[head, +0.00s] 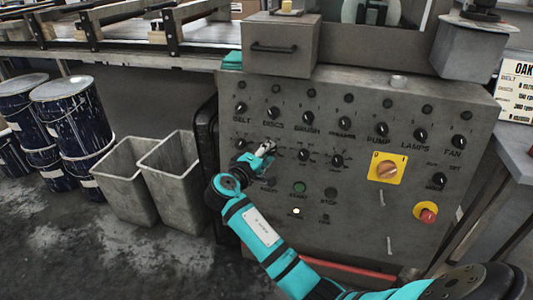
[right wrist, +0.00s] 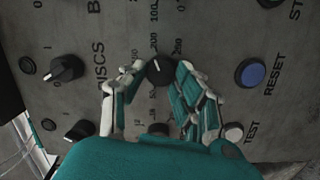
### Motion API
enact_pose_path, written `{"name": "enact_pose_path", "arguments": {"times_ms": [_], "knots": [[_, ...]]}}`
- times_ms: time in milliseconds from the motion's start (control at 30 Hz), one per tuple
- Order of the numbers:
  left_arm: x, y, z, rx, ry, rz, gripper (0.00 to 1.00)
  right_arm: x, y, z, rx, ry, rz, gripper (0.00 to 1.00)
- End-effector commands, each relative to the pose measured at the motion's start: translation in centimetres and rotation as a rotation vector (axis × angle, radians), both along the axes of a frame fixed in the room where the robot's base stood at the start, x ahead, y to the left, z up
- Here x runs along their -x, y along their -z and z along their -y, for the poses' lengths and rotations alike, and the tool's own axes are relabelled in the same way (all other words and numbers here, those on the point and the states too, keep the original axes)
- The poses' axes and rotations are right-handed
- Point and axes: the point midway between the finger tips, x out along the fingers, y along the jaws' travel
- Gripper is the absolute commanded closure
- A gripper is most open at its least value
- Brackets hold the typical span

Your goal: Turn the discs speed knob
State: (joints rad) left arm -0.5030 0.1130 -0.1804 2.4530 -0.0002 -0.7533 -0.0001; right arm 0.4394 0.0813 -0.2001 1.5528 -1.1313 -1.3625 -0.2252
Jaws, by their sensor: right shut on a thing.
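The grey control panel (head: 360,115) stands at the centre right in the head view. The discs speed knob (right wrist: 160,70) is black and round, with a number scale beside it, under the DISCS label in the right wrist view. My right gripper (right wrist: 155,85) has its fingers on either side of this knob and is shut on it. In the head view my right gripper (head: 268,149) reaches the panel below DISCS and partly hides the knob. The black DISCS selector (right wrist: 67,69) sits apart from the fingers. My left gripper is not in view.
Another black knob (right wrist: 158,128) is close beside the fingers. The blue RESET button (right wrist: 250,72) is to their right. An orange rotary switch (head: 387,168) and a red emergency button (head: 426,212) are on the panel's right. Grey bins (head: 122,180) and dark drums (head: 70,115) stand at left.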

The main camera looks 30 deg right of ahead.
Motion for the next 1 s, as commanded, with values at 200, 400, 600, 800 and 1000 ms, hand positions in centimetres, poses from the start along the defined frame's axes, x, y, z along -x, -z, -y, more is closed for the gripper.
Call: {"name": "enact_pose_path", "arguments": {"times_ms": [200,400,600,800,1000], "knots": [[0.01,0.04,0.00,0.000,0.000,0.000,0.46,0.08,0.30,-0.10,-0.072,0.020,0.071,1.00],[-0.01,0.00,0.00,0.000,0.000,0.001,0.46,0.07,0.27,-0.11,-0.101,0.027,0.106,1.00],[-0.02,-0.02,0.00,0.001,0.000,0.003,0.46,0.07,0.27,-0.09,-0.108,0.030,0.115,1.00],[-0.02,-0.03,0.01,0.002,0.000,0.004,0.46,0.07,0.28,-0.09,-0.108,0.029,0.114,1.00],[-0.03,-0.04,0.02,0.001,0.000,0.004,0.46,0.07,0.23,-0.07,-0.107,0.030,0.114,0.54]]}}
